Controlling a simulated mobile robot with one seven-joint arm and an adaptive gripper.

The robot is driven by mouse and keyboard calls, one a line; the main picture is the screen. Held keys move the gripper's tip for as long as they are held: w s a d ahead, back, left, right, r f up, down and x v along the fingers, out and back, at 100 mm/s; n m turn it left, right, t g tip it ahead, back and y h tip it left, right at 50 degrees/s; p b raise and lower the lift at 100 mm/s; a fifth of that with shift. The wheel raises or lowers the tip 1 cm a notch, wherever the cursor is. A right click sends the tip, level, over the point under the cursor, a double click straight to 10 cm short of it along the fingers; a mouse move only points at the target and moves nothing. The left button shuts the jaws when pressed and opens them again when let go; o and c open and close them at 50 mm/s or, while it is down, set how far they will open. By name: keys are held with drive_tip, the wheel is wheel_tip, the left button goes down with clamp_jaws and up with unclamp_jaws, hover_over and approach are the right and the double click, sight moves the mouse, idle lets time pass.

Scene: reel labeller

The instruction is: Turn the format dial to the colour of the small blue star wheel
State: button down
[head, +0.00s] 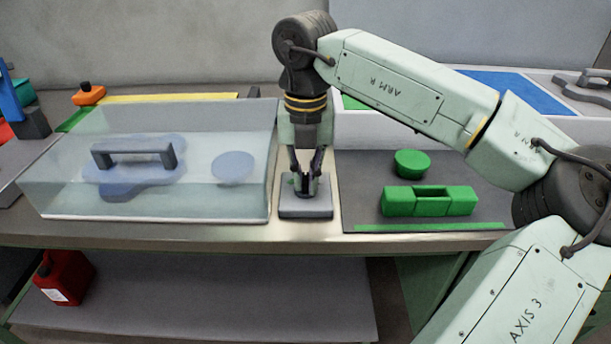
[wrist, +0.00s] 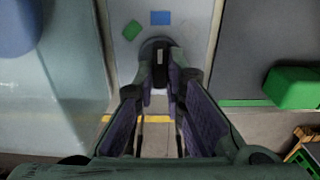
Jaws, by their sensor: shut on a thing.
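The format dial (wrist: 158,73) is a dark round knob with a pale mark on its top. It stands on a small grey plate (head: 306,211) at the bench front. A green patch (wrist: 133,29) and a blue patch (wrist: 160,18) lie beyond the knob in the wrist view. My gripper (head: 311,185) points down over the plate, its fingers shut on the dial. Under a clear cover (head: 60,195) on the left lie a blue lobed wheel (head: 130,190) and a blue disc (head: 233,167).
A dark grey handle (head: 135,153) is at the clear cover. Right of the plate, a green block (head: 430,208) and green round piece (head: 411,163) are on a dark mat (head: 365,205). A pale bin (head: 375,130) stands behind. A red can (head: 65,278) is below.

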sight(305, 180)
drive_tip(key=c, duration=1.7)
unclamp_jaws()
drive_tip(key=shift+o, duration=0.2)
drive_tip(key=shift+r, duration=0.1)
wheel_tip(305, 180, up, 12)
